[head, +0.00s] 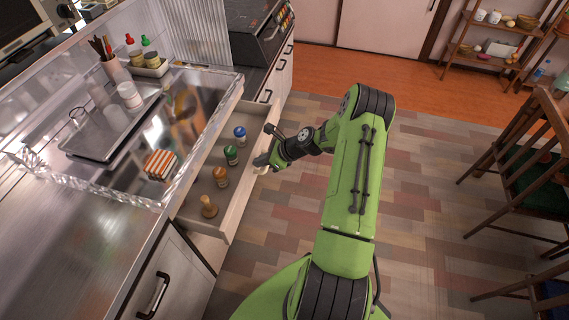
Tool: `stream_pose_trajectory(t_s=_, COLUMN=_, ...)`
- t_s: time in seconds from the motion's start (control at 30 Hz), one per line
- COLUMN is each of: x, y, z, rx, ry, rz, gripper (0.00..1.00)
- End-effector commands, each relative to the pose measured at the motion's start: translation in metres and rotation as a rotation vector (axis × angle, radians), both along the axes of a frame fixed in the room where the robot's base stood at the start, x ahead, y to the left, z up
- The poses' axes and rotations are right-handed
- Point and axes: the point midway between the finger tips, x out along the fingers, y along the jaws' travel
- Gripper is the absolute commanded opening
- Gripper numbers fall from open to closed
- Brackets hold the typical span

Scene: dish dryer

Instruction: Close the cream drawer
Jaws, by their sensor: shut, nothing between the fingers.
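The cream drawer (238,210) stands pulled out from the counter front, below the metal counter top. Its inside shows several small items, among them a blue-topped jar (240,132), a green-topped jar (231,155) and a wooden piece (208,206). My gripper (262,165) is at the outer side of the drawer front, near its upper edge. It is shut with nothing in it. Whether it touches the drawer front or its handle I cannot tell, as the wrist covers part of that spot.
A lower cabinet door with a dark handle (153,296) is left of the drawer. Wooden chairs (535,150) stand at the right. The tiled floor (420,190) between is clear.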

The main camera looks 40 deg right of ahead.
Motion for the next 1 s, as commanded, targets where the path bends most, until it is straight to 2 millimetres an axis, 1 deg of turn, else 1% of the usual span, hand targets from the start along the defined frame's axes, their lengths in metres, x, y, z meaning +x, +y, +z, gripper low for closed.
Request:
stream_pose_trajectory(t_s=0.03, x=0.011, y=0.010, z=0.001, rx=-0.001, ry=-0.001, rz=0.003, gripper=0.00)
stream_pose_trajectory(t_s=0.2, x=0.043, y=0.034, z=0.000, rx=-0.001, ry=0.001, rz=0.003, gripper=0.00)
stream_pose_trajectory(t_s=0.33, x=0.062, y=0.048, z=-0.001, rx=-0.001, ry=0.000, rz=0.001, gripper=0.00)
stream_pose_trajectory(t_s=0.5, x=0.078, y=0.061, z=-0.001, rx=-0.002, ry=0.000, rz=0.000, gripper=0.00)
stream_pose_trajectory(t_s=0.7, x=0.087, y=0.067, z=-0.001, rx=-0.002, ry=0.002, rz=-0.001, gripper=0.00)
stream_pose_trajectory(t_s=1.0, x=0.089, y=0.068, z=-0.002, rx=-0.002, ry=0.002, rz=-0.001, gripper=0.00)
